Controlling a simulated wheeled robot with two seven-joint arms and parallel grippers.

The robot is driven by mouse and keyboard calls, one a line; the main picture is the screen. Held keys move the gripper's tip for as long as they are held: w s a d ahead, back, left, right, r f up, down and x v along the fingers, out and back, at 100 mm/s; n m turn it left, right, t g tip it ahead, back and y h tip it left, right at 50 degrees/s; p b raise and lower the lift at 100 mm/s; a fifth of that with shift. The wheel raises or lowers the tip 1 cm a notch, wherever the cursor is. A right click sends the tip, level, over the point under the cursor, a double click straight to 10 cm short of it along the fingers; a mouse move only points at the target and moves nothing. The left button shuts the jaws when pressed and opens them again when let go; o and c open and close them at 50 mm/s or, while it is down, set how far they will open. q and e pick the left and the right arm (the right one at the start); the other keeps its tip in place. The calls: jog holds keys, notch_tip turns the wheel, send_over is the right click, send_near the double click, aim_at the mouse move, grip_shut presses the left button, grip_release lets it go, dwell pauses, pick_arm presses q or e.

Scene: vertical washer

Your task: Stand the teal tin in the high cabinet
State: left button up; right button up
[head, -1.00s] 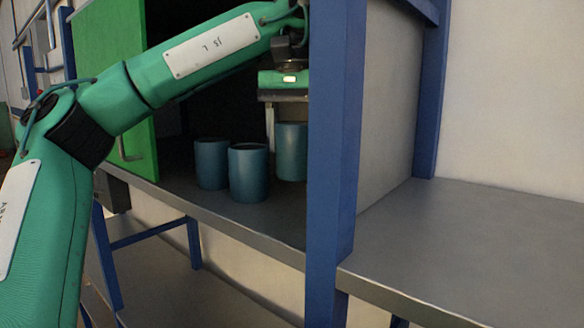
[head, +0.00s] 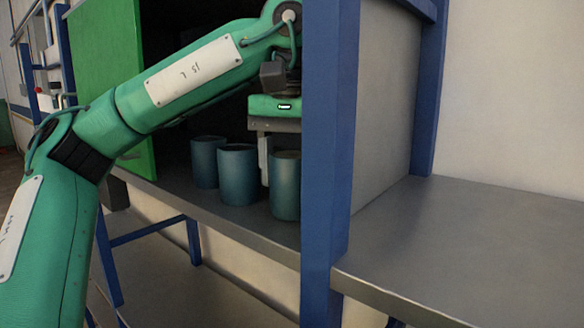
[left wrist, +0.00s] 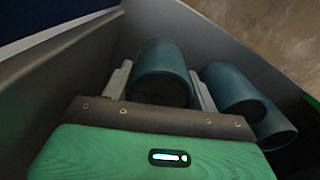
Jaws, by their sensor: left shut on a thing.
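My left gripper (head: 277,162) reaches into the cabinet in the head view, partly hidden by a blue post. It is shut on a teal tin (head: 285,187), upright, with its right edge by the post. In the left wrist view this tin (left wrist: 163,72) lies between the two fingers of my left gripper (left wrist: 160,88). I cannot tell whether its base touches the cabinet floor. Two more teal tins stand upright to its left, a near one (head: 238,176) and a farther one (head: 204,163). The cabinet (head: 185,193) is open and dark inside. My right gripper is not in view.
The green cabinet door (head: 103,70) stands open at the left. The blue post (head: 330,150) rises at the cabinet's front right. A bare grey counter (head: 470,245) lies to the right. The two other tins leave little room left of the held tin.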

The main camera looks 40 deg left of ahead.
pick_arm(q)
jog(key=shift+s, duration=0.1)
jog(key=o, duration=1.1)
jog(key=shift+f, duration=0.1)
jog(key=shift+r, duration=3.9)
